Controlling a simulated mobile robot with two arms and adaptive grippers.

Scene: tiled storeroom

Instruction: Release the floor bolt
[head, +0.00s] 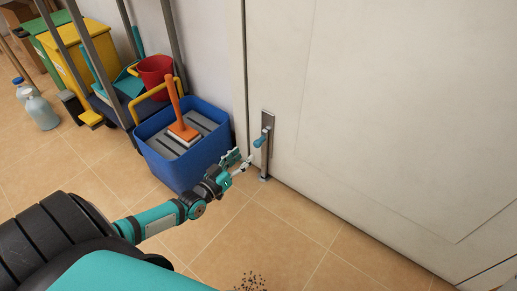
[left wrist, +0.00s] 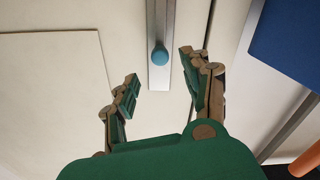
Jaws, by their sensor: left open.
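The floor bolt (head: 266,157) is a narrow metal plate fixed upright low on the pale door (head: 370,80), with a teal knob (head: 260,140) on it. Its lower end reaches the floor tiles. My left gripper (head: 244,164) is open and empty, just left of the bolt and a little below the knob in the head view. In the left wrist view the round teal knob (left wrist: 160,57) lies ahead of the open fingers (left wrist: 163,83), roughly in line with the gap between them, apart from both. My right gripper is not in view.
A blue bucket (head: 160,159) with an orange-handled tool (head: 182,127) stands just left of the bolt, close behind my left arm. The floor before the door is clear apart from dark specks (head: 250,282).

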